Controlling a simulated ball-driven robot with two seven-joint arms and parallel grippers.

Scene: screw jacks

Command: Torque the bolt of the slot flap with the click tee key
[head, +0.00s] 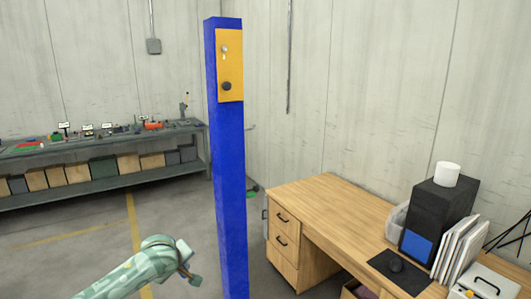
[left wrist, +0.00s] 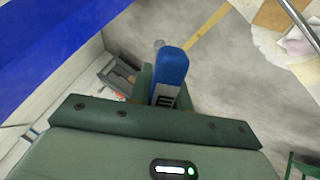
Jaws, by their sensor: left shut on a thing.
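A tall blue post (head: 229,190) stands in the middle of the head view. A yellow plate (head: 230,68) is fixed near its top, likely the slot flap. The plate bears a small pale round bolt head (head: 224,49) high up and a dark round knob (head: 226,86) low down. My left gripper (head: 187,268) is low, left of the post and well below the plate. It is shut on a blue-handled tool, likely the click tee key (left wrist: 171,66), which sticks out past the fingers in the left wrist view. Its far end is hard to make out. My right gripper is not in view.
A wooden desk (head: 325,190) with drawers stands right of the post, bearing a black box (head: 437,208), white binders (head: 458,243) and a white roll (head: 447,174). A long grey workbench (head: 100,148) with boxes beneath runs along the back left wall. The floor left of the post is clear.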

